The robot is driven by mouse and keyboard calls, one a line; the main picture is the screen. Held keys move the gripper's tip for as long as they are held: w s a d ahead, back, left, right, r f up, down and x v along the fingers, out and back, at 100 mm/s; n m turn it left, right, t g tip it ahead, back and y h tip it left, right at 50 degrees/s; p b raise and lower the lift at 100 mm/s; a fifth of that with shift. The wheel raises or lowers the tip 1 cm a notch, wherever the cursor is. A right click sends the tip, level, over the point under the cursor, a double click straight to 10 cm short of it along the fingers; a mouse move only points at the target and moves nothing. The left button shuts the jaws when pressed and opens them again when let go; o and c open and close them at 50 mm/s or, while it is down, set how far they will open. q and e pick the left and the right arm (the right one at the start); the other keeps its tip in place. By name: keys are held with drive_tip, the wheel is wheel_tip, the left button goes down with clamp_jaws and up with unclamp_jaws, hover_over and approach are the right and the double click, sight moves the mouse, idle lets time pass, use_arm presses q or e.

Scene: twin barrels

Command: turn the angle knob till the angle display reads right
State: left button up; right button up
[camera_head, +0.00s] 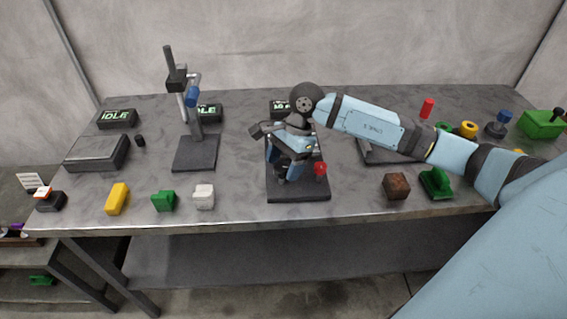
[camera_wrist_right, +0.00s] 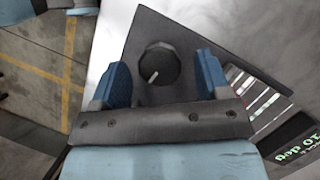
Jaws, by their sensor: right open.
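The angle knob (camera_wrist_right: 160,65) is a round black knob with a white pointer line, on a dark plate (camera_wrist_right: 190,45) in the right wrist view. My right gripper (camera_wrist_right: 161,72) is open, with one blue finger on either side of the knob and visible gaps to it. An angle display (camera_wrist_right: 297,140) at the lower right of that view shows green text that seems to read 10 deg, tilted and partly cut off. In the head view my right gripper (camera_head: 287,170) is low over a dark fixture base (camera_head: 298,190), and my wrist hides the knob. My left gripper is not seen.
A stand with a post (camera_head: 196,152) is to the left, with displays reading IDLE (camera_head: 117,117) behind. A yellow block (camera_head: 117,198), green block (camera_head: 164,201) and white block (camera_head: 204,196) lie along the front. A brown cube (camera_head: 397,186) and green part (camera_head: 436,184) are to the right.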

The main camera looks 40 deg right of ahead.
drive_tip(key=shift+f, duration=0.15)
drive_tip(key=shift+c, duration=0.3)
drive_tip(key=c, duration=0.7)
drive_tip(key=shift+c, duration=0.9)
drive_tip(key=shift+m, duration=0.3)
